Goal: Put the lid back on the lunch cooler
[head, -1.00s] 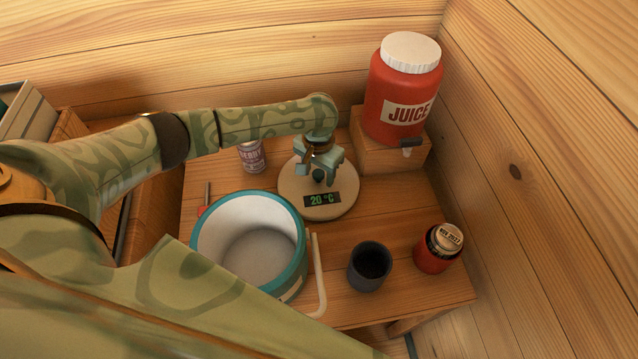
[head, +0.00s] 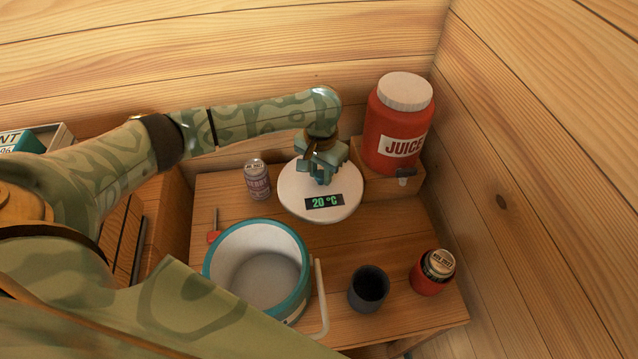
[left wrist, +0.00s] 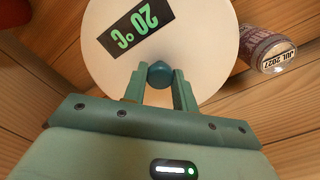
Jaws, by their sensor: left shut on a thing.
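The lunch cooler (head: 305,258) is a round white tub with a teal rim and a pale handle at its right side. It stands open and looks empty inside. The lid (head: 302,204) is a round white disc with a dark "20 °C" display, behind and right of the cooler. My left gripper (head: 321,176) is shut on the lid's knob. In the left wrist view the teal knob (left wrist: 160,74) sits between the fingers, with the lid (left wrist: 190,30) beneath. The lid looks raised off the table. My right gripper is not in view.
A red juice dispenser (head: 398,115) stands on a wooden block at the back right. A small can (head: 257,181) is left of the lid. A dark cup (head: 368,289) and a red jar (head: 430,275) stand right of the cooler. Wooden walls close off the back and right.

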